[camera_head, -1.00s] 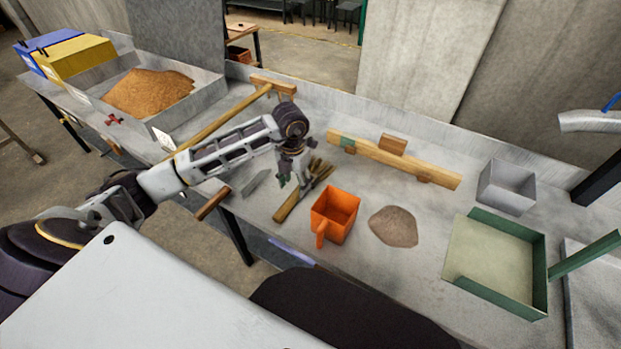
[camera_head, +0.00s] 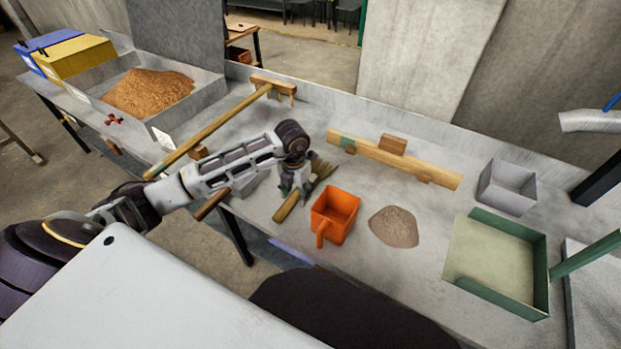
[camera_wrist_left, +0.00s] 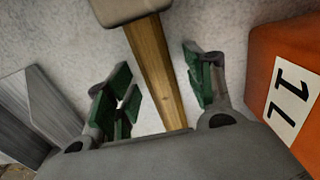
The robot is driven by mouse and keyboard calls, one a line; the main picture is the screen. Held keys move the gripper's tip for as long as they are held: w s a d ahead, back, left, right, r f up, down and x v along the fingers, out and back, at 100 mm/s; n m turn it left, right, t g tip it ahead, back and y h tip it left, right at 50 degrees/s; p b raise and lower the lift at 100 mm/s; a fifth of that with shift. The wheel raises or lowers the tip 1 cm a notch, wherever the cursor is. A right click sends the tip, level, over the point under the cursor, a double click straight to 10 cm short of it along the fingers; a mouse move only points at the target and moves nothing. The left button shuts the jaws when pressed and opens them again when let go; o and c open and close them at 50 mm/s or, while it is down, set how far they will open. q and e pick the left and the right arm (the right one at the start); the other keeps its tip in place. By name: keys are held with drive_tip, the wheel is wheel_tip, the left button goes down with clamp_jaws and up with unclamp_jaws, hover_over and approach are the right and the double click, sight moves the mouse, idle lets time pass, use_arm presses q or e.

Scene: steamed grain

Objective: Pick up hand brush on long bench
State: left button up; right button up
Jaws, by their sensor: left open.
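The hand brush lies on the long bench (camera_head: 440,215). Its wooden handle (camera_head: 287,208) points to the front edge and its bristles (camera_head: 322,168) point away. My left gripper (camera_head: 293,190) is over the brush and hides its middle. In the left wrist view the brush handle (camera_wrist_left: 157,70) runs between the open green-padded fingers (camera_wrist_left: 160,90), with space on both sides. A wider block of the brush (camera_wrist_left: 128,8) shows at the top. I cannot tell how far above the handle the fingertips are. My right gripper is not in view.
An orange scoop (camera_head: 335,214) stands close right of the brush; it also shows in the left wrist view (camera_wrist_left: 290,85). A grey metal piece (camera_wrist_left: 38,110) lies to the left. A grain pile (camera_head: 394,227) and green-edged tray (camera_head: 547,270) are further right. A long-handled rake (camera_head: 222,120) lies behind.

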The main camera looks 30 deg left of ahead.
use_arm(q)
drive_tip(key=shift+c, duration=0.4)
clamp_jaws()
idle(0.4)
